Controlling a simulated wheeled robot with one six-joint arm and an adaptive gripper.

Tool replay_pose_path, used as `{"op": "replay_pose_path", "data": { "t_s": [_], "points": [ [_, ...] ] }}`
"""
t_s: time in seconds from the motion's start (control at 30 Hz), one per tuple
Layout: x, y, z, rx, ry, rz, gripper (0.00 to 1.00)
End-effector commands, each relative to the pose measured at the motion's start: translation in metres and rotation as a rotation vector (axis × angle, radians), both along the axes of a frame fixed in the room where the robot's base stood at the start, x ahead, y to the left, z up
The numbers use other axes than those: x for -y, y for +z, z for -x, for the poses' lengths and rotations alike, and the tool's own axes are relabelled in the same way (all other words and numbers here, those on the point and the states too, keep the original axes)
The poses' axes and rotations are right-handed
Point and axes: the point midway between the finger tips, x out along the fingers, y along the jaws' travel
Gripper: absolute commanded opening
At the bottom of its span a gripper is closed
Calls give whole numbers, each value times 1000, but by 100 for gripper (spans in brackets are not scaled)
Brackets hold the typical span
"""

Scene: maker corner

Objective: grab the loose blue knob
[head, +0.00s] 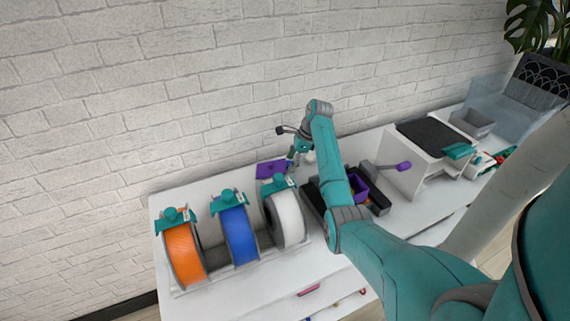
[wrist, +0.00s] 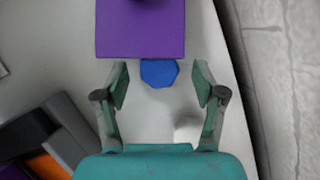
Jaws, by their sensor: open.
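The loose blue knob (wrist: 159,73) shows in the wrist view as a small faceted blue piece on the white tabletop, against the near edge of a purple block or plate (wrist: 140,28). My gripper (wrist: 160,85) is open, with one finger on each side of the knob and a gap on both sides. In the head view my gripper (head: 291,160) is above the back of the white table, beside the purple plate (head: 272,169). I cannot make out the knob clearly in the head view.
Orange (head: 184,255), blue (head: 238,237) and white (head: 287,220) spools stand in a rack at the front left. The brick wall (head: 200,80) is close behind.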

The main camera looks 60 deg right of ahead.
Motion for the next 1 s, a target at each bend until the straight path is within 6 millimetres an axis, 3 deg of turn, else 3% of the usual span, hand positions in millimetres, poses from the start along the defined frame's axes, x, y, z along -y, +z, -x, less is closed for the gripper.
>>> {"op": "replay_pose_path", "data": {
  "t_s": [0.3,0.47,0.5,1.0],
  "points": [
    [-3,-8,2,1,-3,1,67],
    [-3,-8,2,1,-3,1,27],
    [-3,-8,2,1,-3,1,23],
    [2,1,1,1,1,1,22]
  ]
}}
